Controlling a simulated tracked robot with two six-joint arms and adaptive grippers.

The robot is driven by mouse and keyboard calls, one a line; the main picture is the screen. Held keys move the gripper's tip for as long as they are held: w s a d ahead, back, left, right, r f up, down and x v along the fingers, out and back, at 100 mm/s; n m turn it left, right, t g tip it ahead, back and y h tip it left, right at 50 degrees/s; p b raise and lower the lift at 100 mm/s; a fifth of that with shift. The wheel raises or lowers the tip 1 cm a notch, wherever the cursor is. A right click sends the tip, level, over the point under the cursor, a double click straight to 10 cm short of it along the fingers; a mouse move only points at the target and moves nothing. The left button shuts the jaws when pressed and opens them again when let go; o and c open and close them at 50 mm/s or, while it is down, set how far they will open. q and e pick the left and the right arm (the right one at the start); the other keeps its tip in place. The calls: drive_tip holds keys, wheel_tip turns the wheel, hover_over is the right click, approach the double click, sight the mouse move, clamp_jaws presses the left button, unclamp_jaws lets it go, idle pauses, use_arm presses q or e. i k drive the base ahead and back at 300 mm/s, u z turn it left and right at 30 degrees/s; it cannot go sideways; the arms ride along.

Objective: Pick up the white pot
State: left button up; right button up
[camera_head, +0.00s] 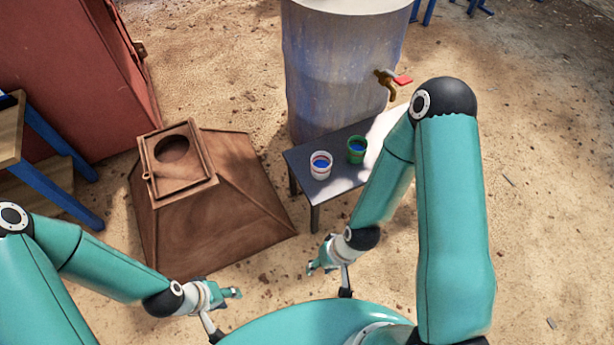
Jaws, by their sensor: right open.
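The white pot (321,165) stands upright on a small dark table (338,182), near its left end, with something blue inside. My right gripper (318,265) is below and in front of the table in the picture, apart from the pot. It is open and empty. My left gripper (232,293) is further left and lower, near the front edge of the rusty hopper. It is small in the view and holds nothing that I can see; its finger opening is unclear.
A green pot (356,150) with blue inside stands right of the white pot. A large metal drum (335,75) with a red-handled tap (393,82) rises behind the table. A rusty hopper (200,225) sits left. Sandy ground is clear at right.

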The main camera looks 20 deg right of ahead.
sight(321, 161)
drive_tip(key=z, duration=0.1)
drive_tip(key=i, duration=0.95)
drive_tip(key=u, duration=0.2)
drive_tip(key=k, duration=0.85)
drive_tip(key=z, duration=0.2)
drive_tip(key=i, duration=0.85)
drive_tip(key=u, duration=0.1)
